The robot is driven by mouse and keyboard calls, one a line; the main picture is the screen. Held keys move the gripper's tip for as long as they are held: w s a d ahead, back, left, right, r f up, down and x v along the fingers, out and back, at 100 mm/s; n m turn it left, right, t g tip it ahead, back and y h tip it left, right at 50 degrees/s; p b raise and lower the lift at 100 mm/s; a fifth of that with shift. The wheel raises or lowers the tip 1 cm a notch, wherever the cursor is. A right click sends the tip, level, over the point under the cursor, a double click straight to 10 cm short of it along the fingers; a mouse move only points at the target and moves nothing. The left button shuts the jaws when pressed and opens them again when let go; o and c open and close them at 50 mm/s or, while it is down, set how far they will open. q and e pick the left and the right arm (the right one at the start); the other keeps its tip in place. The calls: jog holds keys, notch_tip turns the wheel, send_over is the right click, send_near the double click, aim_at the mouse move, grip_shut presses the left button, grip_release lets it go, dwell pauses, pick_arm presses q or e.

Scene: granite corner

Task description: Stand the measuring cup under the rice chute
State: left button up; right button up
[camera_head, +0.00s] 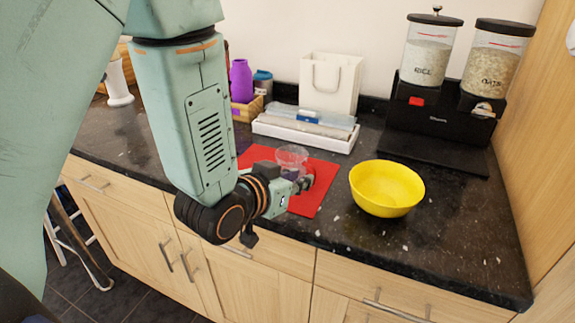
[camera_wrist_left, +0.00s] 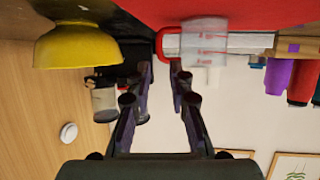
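The clear measuring cup (camera_head: 291,156) with red markings stands on the red mat (camera_head: 318,196) in the head view. It also shows in the left wrist view (camera_wrist_left: 205,40), with its red handle (camera_wrist_left: 160,52) on the side near the fingers. My left gripper (camera_head: 303,184) is just in front of the cup. In the left wrist view its two fingers (camera_wrist_left: 162,72) are apart, with the handle in line with the gap; contact is not clear. The rice dispenser (camera_head: 426,58) stands at back right, its red chute piece (camera_head: 417,101) above the black base (camera_head: 432,152). My right gripper is out of view.
A yellow bowl (camera_head: 386,190) stands right of the mat, between the cup and the dispenser base. The oats dispenser (camera_head: 491,62) is beside the rice one. A white tray (camera_head: 300,138) and paper bag (camera_head: 330,82) stand behind the mat. The front right counter (camera_head: 455,235) is clear.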

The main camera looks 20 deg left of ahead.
pick_arm(q)
jog(key=shift+w+d+f, duration=0.15)
jog(key=shift+w+d, duration=0.15)
jog(key=x, duration=0.6)
jog(key=shift+a+f+b, duration=0.2)
jog(key=shift+f+b, duration=0.15)
jog(key=shift+b, duration=0.05)
jog(key=shift+w+d, duration=0.25)
jog(key=shift+w, duration=0.05)
jog(key=shift+a, duration=0.15)
jog(key=shift+a, duration=0.1)
jog(key=shift+c, duration=0.6)
grip_shut()
